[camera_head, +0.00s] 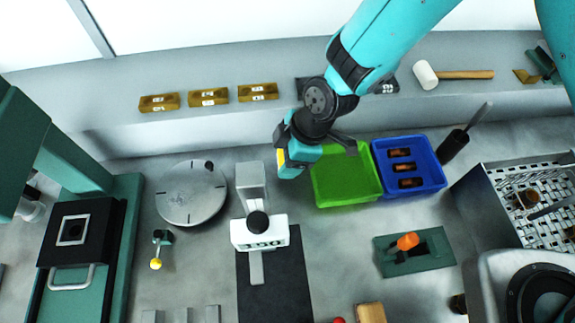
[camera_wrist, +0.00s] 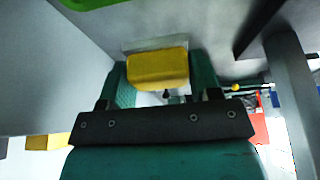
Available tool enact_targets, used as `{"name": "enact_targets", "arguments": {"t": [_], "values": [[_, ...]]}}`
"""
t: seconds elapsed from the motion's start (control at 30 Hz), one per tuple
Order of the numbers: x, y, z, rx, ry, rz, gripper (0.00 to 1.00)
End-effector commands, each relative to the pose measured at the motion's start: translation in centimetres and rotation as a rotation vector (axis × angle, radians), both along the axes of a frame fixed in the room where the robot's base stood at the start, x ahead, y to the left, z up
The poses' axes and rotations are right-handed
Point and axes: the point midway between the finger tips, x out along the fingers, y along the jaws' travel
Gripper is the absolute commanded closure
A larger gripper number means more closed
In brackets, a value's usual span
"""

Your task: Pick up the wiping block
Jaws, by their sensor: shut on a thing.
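The wiping block appears as a yellow block with a pale layer along one side, seen between the two green fingers of my gripper (camera_wrist: 160,85) in the wrist view (camera_wrist: 157,68). My gripper is shut on it. In the head view my gripper (camera_head: 298,158) hangs above the bench, left of the green tray, and a yellow edge of the block (camera_head: 281,160) shows at its left side. The block looks clear of the bench, though its exact height is hard to tell. Most of the block is hidden by my gripper in the head view.
The green tray (camera_head: 345,180) is empty beside the blue tray (camera_head: 437,178) with brown parts. A grey round plate (camera_head: 190,195) and a white-headed stand (camera_head: 262,233) are to the left and below. Brass blocks (camera_head: 208,97) and a mallet (camera_head: 460,74) lie on the back ledge.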

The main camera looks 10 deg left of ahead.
Motion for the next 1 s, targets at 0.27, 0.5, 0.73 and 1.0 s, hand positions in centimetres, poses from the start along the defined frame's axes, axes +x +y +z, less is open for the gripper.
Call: {"name": "enact_targets", "arguments": {"t": [0.27, 0.5, 0.73, 1.0], "values": [[0.1, 0.0, 6.7, 0.005, -0.007, 0.000, 0.66], [0.0, 0.0, 11.8, 0.004, -0.004, 0.000, 0.66], [0.0, 0.0, 14.5, 0.001, -0.002, -0.001, 0.66], [0.0, 0.0, 15.3, 0.000, 0.000, -0.001, 0.66]]}}
